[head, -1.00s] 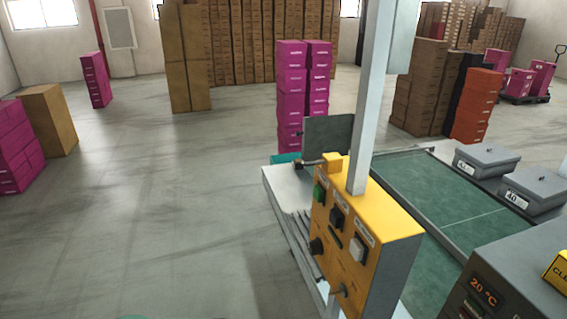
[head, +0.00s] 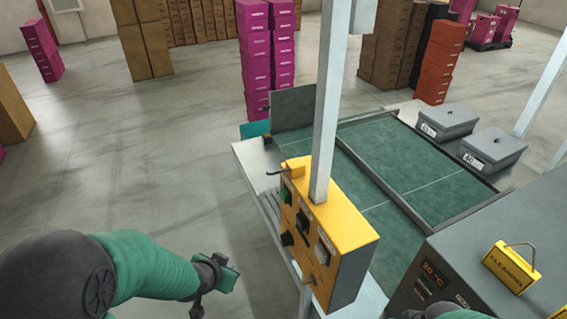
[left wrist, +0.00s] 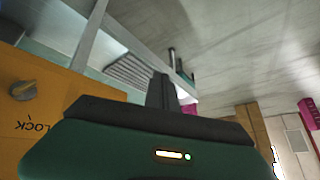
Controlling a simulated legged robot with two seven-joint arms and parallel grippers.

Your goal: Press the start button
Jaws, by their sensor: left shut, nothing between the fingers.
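The yellow control box (head: 345,235) stands beside the conveyor line, under a pale post. A green button (head: 286,193) is at the upper left of its front face; its label is too small to read. My left gripper (head: 229,277) is left of the box and lower than the green button, apart from both. It is shut and empty, its fingers hard to make out here. In the left wrist view the shut dark fingers (left wrist: 162,92) point away, and the box face (left wrist: 40,120) shows at the left with a knob (left wrist: 23,91) marked LOCK. My right gripper is out of view.
More knobs and switches (head: 303,222) sit below the green button. The green conveyor (head: 400,160) lies behind the box. The floor left of the box is clear.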

